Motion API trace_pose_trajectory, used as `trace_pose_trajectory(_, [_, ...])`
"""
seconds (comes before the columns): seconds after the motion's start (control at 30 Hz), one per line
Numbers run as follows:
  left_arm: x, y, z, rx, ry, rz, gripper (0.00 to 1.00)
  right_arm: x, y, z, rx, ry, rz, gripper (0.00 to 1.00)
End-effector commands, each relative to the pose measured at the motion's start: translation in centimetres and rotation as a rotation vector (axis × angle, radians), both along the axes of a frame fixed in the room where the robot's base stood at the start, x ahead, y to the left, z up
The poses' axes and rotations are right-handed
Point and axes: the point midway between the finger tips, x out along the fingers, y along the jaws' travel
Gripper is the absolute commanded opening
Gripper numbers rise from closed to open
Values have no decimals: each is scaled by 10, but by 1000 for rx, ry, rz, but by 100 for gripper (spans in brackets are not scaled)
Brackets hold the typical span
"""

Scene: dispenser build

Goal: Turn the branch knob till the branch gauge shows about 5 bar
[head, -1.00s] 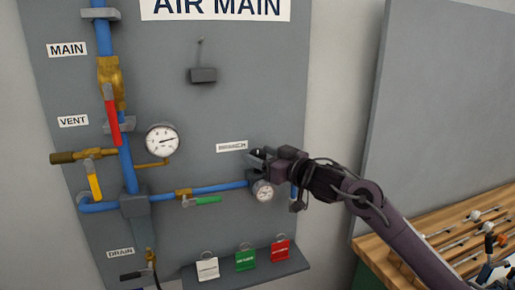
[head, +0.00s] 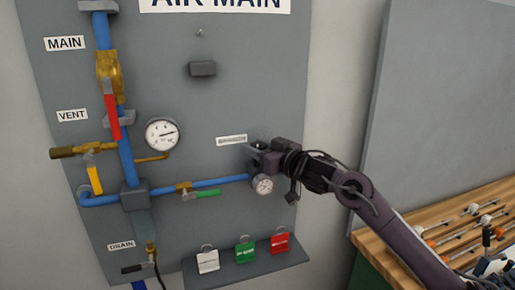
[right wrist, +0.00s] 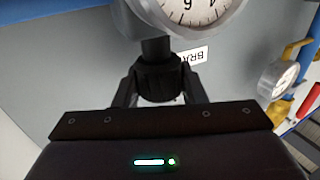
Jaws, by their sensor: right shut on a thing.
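The branch gauge (head: 262,184) is a small round white dial at the right end of the blue branch pipe. It also shows upside down and cut off at the top of the right wrist view (right wrist: 190,12); its needle reading cannot be told. The branch knob (right wrist: 160,78) is black and sits between the fingers of my right gripper (right wrist: 158,92). The gripper hides most of the knob there. My left gripper is not in view.
A larger gauge (head: 162,134), the red main lever (head: 112,117), the yellow vent lever (head: 95,180) and a green lever (head: 207,193) are left of my arm. A shelf (head: 218,272) holds several tags below. A wooden bench (head: 420,235) with tools stands right.

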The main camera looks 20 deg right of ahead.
Motion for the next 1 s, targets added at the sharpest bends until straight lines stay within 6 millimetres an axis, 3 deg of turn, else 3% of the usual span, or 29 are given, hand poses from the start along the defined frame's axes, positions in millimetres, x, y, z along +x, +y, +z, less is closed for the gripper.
trace_pose_trajectory(0.27, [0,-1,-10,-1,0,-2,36,-1,1,-2,4,-1,-118,14])
trace_pose_trajectory(0.47, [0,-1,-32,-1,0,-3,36,-1,3,-6,6,-1,-281,14])
trace_pose_trajectory(1.0, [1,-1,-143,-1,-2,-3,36,-1,2,-7,-2,-9,-728,14])
